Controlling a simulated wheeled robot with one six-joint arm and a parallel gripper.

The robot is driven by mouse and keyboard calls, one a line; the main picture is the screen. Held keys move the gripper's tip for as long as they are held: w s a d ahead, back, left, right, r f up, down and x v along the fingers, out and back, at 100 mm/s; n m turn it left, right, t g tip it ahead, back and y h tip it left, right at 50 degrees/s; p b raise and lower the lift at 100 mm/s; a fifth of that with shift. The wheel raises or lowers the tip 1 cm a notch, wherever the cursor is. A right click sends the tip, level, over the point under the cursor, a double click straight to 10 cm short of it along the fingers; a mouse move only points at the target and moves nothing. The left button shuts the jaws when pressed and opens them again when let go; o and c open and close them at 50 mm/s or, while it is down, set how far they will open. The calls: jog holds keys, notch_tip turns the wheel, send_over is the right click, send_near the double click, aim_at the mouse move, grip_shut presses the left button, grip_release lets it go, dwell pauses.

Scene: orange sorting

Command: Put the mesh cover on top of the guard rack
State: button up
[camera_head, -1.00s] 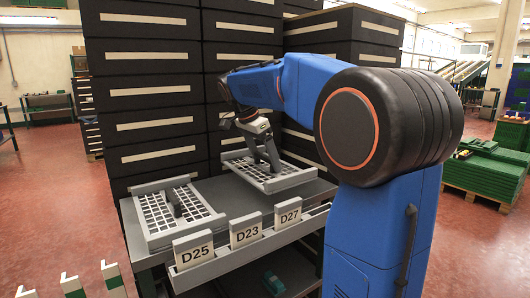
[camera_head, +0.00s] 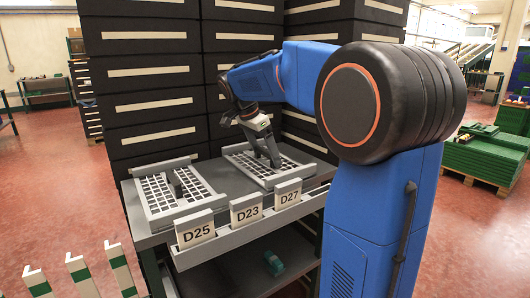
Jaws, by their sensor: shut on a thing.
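A grey mesh cover (camera_head: 249,166) with a square grid is at the right of the grey shelf top. My gripper (camera_head: 270,160) points down over it and is shut on its dark upright handle, which the fingers partly hide. The cover now looks nearly level, inside or on a grey frame that I take for the guard rack (camera_head: 250,147); its raised back rail shows behind the cover. I cannot tell whether the cover bears fully on the rack. A similar mesh panel (camera_head: 155,197) with a dark handle lies in a second grey frame at the left.
Label plates D25 (camera_head: 195,229), D23 (camera_head: 246,209) and D27 (camera_head: 288,193) stand along the shelf's front edge. Black drawer stacks (camera_head: 150,73) rise close behind. A teal object (camera_head: 273,263) lies on the lower shelf. White-and-green posts (camera_head: 82,274) stand at the front left.

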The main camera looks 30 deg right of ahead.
jog(key=o, duration=1.1)
jog(key=shift+r, duration=0.1)
jog(key=v, duration=1.7)
jog(key=shift+a, duration=0.15)
notch_tip(320, 180, up, 8)
jog(key=shift+r, duration=0.1)
